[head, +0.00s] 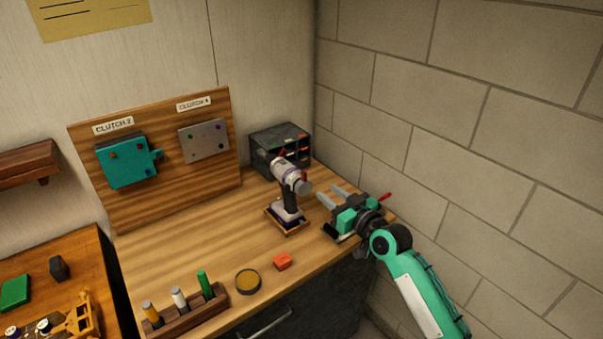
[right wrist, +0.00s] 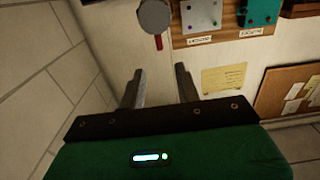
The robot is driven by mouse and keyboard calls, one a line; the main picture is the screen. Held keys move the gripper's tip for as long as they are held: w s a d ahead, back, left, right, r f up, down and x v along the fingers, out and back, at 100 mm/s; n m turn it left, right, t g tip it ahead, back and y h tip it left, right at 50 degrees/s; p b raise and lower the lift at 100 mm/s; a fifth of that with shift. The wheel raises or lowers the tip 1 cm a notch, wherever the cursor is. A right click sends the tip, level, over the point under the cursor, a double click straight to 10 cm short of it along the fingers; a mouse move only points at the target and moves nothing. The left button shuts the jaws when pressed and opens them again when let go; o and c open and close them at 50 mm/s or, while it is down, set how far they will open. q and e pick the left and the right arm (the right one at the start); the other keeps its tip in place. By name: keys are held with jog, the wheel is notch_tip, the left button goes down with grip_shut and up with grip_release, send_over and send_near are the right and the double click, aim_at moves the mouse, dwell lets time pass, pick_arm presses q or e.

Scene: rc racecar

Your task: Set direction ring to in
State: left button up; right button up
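The drill-like tool (head: 289,190) stands upright in a small wooden holder (head: 287,226) on the bench. It has a pale body, a dark grip, a purple band (head: 290,176) and a red tab on top. I cannot tell which part is the direction ring or how it is set. In the right wrist view, a round grey end (right wrist: 155,16) with a red tab (right wrist: 158,42) shows beyond the fingers. My right gripper (head: 329,194) is open and empty, just right of the tool and apart from it; its fingers also show in the wrist view (right wrist: 158,82). My left gripper is not in view.
A dark drawer box (head: 280,147) stands behind the tool. A board (head: 100,190) holds a teal clutch block (head: 128,165) and a grey plate (head: 204,141). An orange block (head: 282,261), a round tin (head: 248,281) and a wooden rack (head: 190,314) sit in front. A block wall bounds the right.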

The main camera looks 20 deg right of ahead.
aim_at(306, 175)
jog(key=p+x, duration=0.3)
jog(key=x, duration=0.9)
jog(key=shift+w+f, duration=0.1)
jog(key=shift+c, duration=0.4)
grip_shut()
